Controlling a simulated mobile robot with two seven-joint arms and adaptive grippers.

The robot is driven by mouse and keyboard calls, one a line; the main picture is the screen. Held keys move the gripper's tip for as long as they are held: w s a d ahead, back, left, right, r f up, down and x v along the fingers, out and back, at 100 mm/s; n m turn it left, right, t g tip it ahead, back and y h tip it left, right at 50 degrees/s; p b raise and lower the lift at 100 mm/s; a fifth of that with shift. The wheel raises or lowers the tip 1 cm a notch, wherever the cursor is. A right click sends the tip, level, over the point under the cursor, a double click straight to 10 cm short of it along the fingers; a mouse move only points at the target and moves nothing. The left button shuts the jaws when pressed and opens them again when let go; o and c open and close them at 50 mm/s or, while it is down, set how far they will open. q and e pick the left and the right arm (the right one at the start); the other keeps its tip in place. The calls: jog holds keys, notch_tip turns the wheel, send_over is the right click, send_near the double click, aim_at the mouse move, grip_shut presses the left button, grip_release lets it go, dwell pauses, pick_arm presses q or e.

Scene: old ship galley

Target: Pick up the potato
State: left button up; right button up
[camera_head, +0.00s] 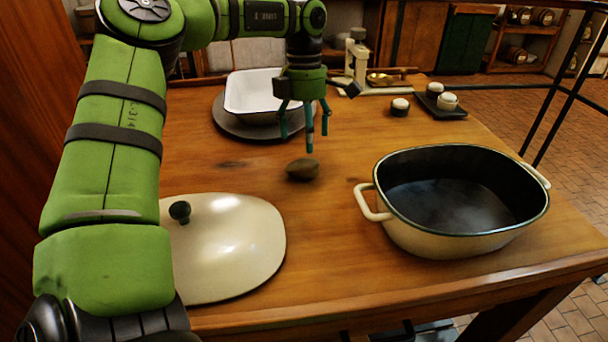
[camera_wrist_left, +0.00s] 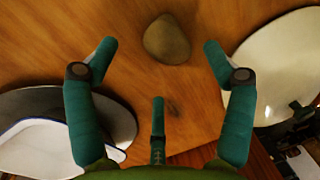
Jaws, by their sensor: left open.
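A brown potato (camera_head: 303,168) lies on the wooden table, between the pot lid and the oval pot. My left gripper (camera_head: 308,142) is open and empty, pointing down just above and slightly behind the potato. In the left wrist view the potato (camera_wrist_left: 167,40) lies on the bare wood beyond the three spread teal fingers (camera_wrist_left: 160,70), with no finger touching it. My right gripper is not in view.
A cream lid (camera_head: 225,250) with a dark knob lies at the front left. A cream oval pot (camera_head: 450,238), dark inside, stands at right. A white basin (camera_head: 250,98) on a dark round plate (camera_head: 228,127) stands behind. Small jars on a dark tray (camera_head: 455,114) and a scale (camera_head: 357,62) are farther back.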

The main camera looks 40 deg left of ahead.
aim_at(303, 160)
pick_arm(q)
jog(key=shift+s+d+f, duration=0.15)
jog(key=shift+s+f, duration=0.15)
jog(key=shift+f, duration=0.4)
jog(key=f, duration=0.3)
jog(key=s+f, duration=0.1)
jog(key=f, duration=0.1)
jog(key=shift+d+f+p, duration=0.1)
jog(key=shift+d+p, duration=0.05)
jog(key=shift+p, duration=0.2)
jog(key=c, duration=1.2)
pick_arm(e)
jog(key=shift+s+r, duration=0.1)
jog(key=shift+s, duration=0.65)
